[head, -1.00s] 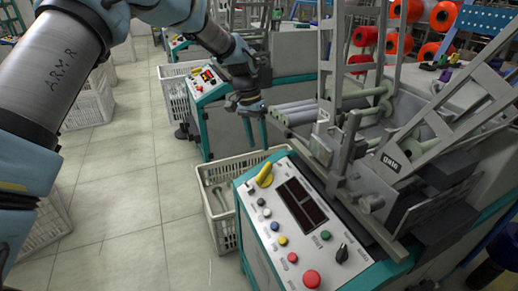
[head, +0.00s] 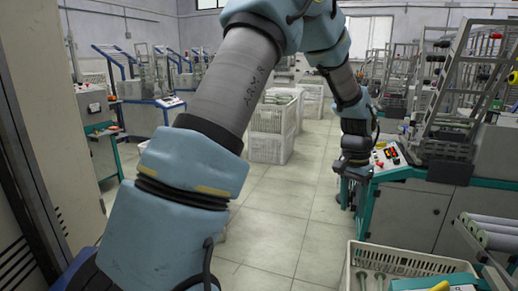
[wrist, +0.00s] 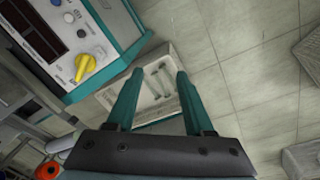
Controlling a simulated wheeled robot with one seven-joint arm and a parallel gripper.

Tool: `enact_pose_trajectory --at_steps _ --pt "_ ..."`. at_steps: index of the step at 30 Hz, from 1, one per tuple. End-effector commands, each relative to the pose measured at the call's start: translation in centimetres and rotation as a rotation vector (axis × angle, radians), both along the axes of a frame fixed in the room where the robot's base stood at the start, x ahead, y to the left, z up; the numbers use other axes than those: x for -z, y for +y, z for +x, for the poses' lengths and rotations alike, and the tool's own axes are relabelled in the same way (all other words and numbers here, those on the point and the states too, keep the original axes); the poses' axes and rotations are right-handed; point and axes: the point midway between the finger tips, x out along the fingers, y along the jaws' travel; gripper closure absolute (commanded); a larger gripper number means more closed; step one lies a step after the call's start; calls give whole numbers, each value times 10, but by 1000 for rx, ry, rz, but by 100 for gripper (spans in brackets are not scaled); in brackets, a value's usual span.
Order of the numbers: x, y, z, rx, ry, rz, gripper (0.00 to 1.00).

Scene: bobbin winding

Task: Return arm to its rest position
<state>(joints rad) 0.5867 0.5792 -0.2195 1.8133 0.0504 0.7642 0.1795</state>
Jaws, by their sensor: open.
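My gripper (wrist: 156,102) is open and empty in the wrist view, its two teal fingers apart and pointing down. Between and beyond the fingertips a white crate (wrist: 136,115) with pale bobbins in it stands on the floor. In the head view my arm reaches up and across the middle, and my gripper (head: 350,190) hangs at the right, in front of a control panel. Its fingers are small and partly dark there.
The winding machine's control box (wrist: 115,67) with a yellow knob (wrist: 86,66) is left of the fingers. The crate (head: 357,262) shows at the lower right of the head view. Stacked white crates (head: 268,133) stand further back. Tiled floor (head: 272,222) is clear between.

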Motion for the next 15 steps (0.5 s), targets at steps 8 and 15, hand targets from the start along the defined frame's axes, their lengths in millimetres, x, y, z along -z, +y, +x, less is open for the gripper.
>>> enact_pose_trajectory --at_steps 8,15 --pt "-50 200 5 -463 -93 14 48" --pt "-64 313 -48 -800 -142 8 48"
